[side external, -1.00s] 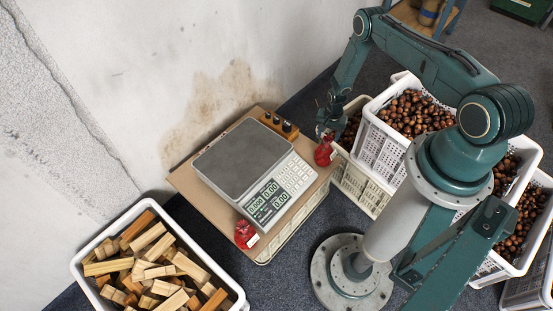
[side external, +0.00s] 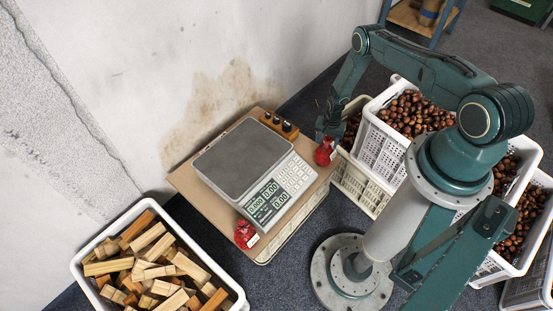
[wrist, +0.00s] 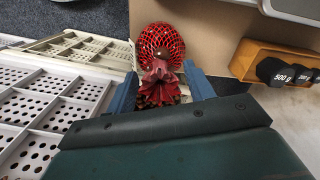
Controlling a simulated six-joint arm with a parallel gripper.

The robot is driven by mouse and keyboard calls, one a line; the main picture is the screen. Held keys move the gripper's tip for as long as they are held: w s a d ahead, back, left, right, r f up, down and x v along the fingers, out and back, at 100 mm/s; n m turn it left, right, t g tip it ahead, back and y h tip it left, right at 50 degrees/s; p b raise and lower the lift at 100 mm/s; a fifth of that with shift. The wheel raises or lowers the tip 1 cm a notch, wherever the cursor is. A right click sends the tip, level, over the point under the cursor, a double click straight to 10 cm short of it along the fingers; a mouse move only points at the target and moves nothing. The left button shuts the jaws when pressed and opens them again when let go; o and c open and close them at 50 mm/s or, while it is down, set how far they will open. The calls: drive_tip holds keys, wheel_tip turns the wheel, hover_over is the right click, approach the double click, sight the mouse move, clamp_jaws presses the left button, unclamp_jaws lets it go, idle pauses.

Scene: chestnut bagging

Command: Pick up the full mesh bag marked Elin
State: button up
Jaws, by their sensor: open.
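A rounded red mesh bag (side external: 324,153) stands at the right edge of the cardboard-brown table top (side external: 187,180). In the wrist view, the bag (wrist: 161,43) shows its netted body, with its gathered red neck between my two blue fingers. My gripper (side external: 327,132) is open at this bag, and the fingers (wrist: 161,80) are apart on either side of the neck. A second red mesh bag (side external: 244,234) with a white tag lies at the table's front corner, away from my gripper. I cannot read a name on either bag.
A scale (side external: 243,158) fills the middle of the table, with a wooden block of dark weights (side external: 279,124) behind it. White crates of chestnuts (side external: 378,147) stand close on the right. A white crate of wood pieces (side external: 82,262) stands front left.

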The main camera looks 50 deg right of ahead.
clamp_jaws()
drive_tip(key=shift+r, duration=0.15)
wheel_tip(320, 180, up, 20)
idle(1.1)
idle(0.5)
